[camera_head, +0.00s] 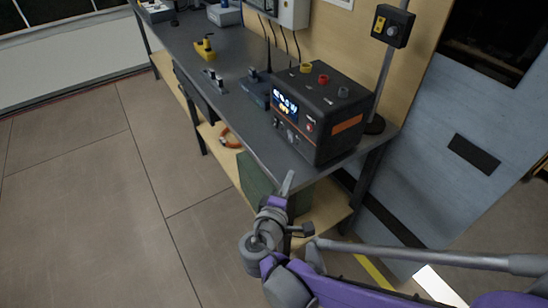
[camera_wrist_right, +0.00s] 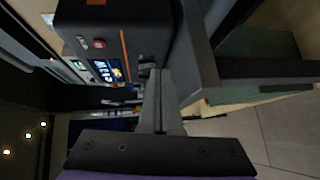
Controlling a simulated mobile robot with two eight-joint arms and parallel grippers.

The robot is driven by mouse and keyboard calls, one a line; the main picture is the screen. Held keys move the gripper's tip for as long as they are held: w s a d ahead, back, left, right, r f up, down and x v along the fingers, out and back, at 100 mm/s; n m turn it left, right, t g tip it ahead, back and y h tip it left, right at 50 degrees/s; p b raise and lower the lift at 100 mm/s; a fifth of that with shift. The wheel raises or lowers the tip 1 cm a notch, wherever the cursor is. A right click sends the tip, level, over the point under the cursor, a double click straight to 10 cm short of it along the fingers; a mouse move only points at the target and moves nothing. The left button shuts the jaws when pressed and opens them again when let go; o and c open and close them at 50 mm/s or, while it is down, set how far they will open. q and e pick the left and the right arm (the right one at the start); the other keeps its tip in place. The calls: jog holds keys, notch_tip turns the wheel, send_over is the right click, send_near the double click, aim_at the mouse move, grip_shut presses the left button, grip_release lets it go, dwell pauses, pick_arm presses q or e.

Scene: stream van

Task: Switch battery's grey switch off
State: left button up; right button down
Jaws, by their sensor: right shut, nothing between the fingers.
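The battery (camera_head: 335,112) is a black box with an orange side panel, standing at the near right end of the dark workbench. Its front has a lit display and a red button, with small controls low on the panel, too small to single out the grey switch. My right gripper (camera_head: 288,182) is shut and empty, below and in front of the battery, beside the bench edge. In the right wrist view the shut gripper (camera_wrist_right: 160,85) points toward the battery (camera_wrist_right: 130,35), whose lit display shows left of the fingers. The fingers partly cover the lower front. My left gripper is not in view.
The workbench (camera_head: 228,100) runs away to the back left, with a yellow tool (camera_head: 204,50) and a dark blue device (camera_head: 258,90) on it. A pole with a black switch box (camera_head: 392,26) stands behind the battery. The floor at left is clear.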

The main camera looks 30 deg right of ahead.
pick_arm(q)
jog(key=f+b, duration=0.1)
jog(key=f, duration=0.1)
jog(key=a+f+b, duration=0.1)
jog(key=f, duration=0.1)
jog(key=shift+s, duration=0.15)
pick_arm(e)
jog(key=w+a+n+t, duration=0.2)
jog(key=w+a+t, duration=0.1)
jog(key=a, duration=0.2)
jog(key=shift+w+f+n+t, duration=0.25)
jog(key=shift+w+n+t, duration=0.05)
jog(key=shift+n, duration=0.1)
jog(key=shift+d, duration=0.15)
jog(key=b, duration=0.2)
send_near(288, 133)
jog(key=w, duration=0.4)
jog(key=shift+w+d+f, duration=0.1)
jog(key=shift+w, duration=0.2)
jog(key=shift+d, duration=1.15)
jog(key=shift+w+d+r, duration=0.1)
jog(key=shift+d+r, duration=0.15)
jog(key=shift+d, duration=0.3)
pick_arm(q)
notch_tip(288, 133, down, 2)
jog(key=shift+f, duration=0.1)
